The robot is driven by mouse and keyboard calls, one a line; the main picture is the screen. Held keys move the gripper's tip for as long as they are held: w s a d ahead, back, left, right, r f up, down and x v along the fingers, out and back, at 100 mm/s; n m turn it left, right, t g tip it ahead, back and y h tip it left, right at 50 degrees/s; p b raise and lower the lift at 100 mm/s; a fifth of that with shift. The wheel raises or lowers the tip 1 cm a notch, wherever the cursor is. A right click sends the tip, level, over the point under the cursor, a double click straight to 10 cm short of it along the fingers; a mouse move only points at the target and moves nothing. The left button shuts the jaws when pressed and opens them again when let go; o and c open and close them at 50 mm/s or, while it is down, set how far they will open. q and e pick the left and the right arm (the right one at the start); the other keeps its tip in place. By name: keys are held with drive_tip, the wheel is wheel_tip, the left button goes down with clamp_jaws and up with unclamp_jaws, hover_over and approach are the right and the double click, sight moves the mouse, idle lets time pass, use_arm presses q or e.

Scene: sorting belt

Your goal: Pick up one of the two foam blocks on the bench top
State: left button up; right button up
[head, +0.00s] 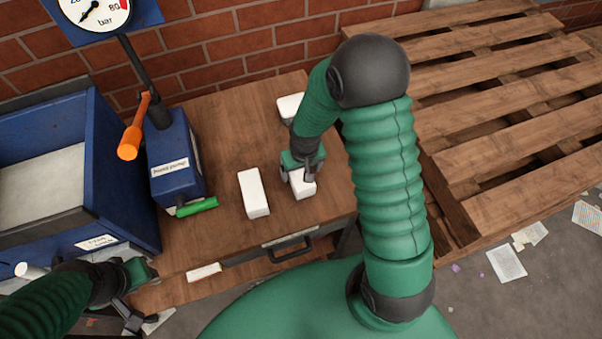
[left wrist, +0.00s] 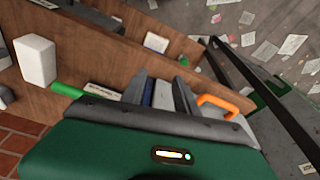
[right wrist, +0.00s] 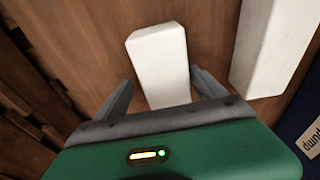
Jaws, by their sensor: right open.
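One white foam block (head: 253,192) lies on the wooden bench top (head: 222,130). A second white block (head: 301,187) lies to its right, partly hidden by my right gripper (head: 304,175). In the right wrist view, the open fingers (right wrist: 162,92) stand on either side of the near end of that second block (right wrist: 160,55); a gap shows beside each finger. The first block (right wrist: 265,45) lies to the right there. My left gripper (head: 129,312) is low at the left, off the bench's front edge; its fingers (left wrist: 159,90) are apart in the left wrist view, with no block held.
Another white object (head: 289,106) lies at the back of the bench, partly behind my right arm. A blue box with an orange lever (head: 131,138) and green handle (head: 197,207) stands left of the blocks. A blue bin (head: 112,185) is further left; pallets (head: 500,110) are right.

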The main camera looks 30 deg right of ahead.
drive_tip(key=shift+a+r, duration=0.15)
drive_tip(key=shift+a, duration=0.4)
drive_tip(key=shift+a+r, duration=0.1)
drive_tip(key=shift+a, duration=0.15)
drive_tip(key=c, duration=0.4)
drive_tip(key=shift+d, duration=0.4)
drive_tip(key=c, duration=0.7)
drive_tip(key=shift+c, duration=1.4)
use_arm(q)
drive_tip(key=shift+a, duration=0.5)
